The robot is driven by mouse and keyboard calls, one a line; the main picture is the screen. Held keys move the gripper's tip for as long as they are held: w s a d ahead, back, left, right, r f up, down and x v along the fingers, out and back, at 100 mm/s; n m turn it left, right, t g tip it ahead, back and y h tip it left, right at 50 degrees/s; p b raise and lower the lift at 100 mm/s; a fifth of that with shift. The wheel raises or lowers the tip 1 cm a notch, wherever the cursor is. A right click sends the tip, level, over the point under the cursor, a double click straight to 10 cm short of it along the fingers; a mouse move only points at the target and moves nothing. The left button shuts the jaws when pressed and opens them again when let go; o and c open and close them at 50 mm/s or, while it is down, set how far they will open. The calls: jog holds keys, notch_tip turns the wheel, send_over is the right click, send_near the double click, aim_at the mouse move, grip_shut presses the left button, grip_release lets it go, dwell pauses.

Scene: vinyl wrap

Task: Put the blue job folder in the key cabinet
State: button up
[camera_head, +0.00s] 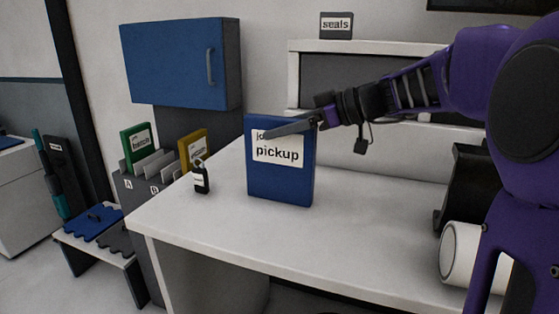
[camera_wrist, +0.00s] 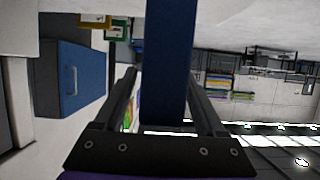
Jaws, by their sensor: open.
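The blue job folder (camera_head: 262,185) stands upright on the white table, with a white label reading "pickup" and a line above it partly hidden by a finger. My gripper (camera_head: 290,128) is at its upper part, one finger across its front face. In the wrist view the folder's blue edge (camera_wrist: 167,50) lies between the two open fingers of my gripper (camera_wrist: 163,78), and I see no clear grip on it. A blue wall cabinet (camera_head: 165,65) with a grey handle, likely the key cabinet, hangs at the back left, door shut. It also shows in the wrist view (camera_wrist: 85,85).
A small dark bottle (camera_head: 201,180) stands on the table (camera_head: 215,235) left of the folder. A grey file holder (camera_head: 140,185) with green and yellow folders is beyond the table's left edge. A white roll (camera_head: 460,252) lies at the right. The table front is clear.

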jog(key=shift+w+a+f, duration=0.2)
jog(key=shift+a, duration=0.25)
grip_shut()
dwell(1.1)
